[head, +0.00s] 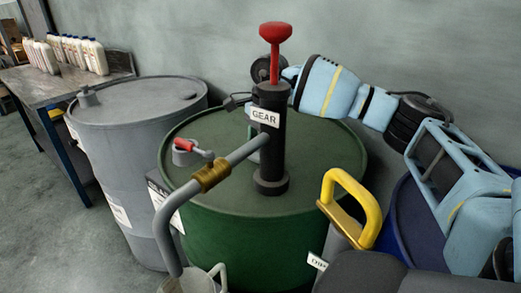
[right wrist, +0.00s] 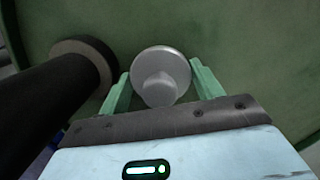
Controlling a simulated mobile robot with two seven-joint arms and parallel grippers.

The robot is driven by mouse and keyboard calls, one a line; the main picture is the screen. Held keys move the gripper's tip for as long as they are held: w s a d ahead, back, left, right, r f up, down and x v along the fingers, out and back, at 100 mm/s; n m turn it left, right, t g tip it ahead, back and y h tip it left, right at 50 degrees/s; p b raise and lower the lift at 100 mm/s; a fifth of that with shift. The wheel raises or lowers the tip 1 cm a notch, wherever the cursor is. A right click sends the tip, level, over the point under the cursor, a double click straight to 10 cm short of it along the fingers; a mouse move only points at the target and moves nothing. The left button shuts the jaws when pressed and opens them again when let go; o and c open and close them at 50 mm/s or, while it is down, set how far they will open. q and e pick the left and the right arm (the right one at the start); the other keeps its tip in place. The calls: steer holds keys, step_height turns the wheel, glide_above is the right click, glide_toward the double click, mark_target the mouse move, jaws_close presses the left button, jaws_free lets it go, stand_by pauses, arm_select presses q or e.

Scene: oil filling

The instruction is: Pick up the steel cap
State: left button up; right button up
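The steel cap (right wrist: 162,72) is a round grey piece with a raised knob, on the green drum top in the right wrist view. My right gripper (right wrist: 160,78) is open, with one green finger on each side of the cap and narrow gaps seemingly left beside it. In the head view my right arm (head: 335,88) reaches in from the right behind the pump. Its fingers and the cap cannot be made out there. My left gripper is not in view.
A black pump (head: 271,150) marked GEAR, with a red handle (head: 275,35), stands on the green drum (head: 245,235). Its grey spout reaches front left. A grey drum (head: 110,170) stands left. A table (head: 45,93) with white bottles is at back left.

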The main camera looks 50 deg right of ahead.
steer(key=c, duration=0.5)
steer(key=shift+r, duration=0.15)
step_height(320, 180, up, 28)
steer(key=p, duration=0.9)
steer(key=shift+p, duration=0.35)
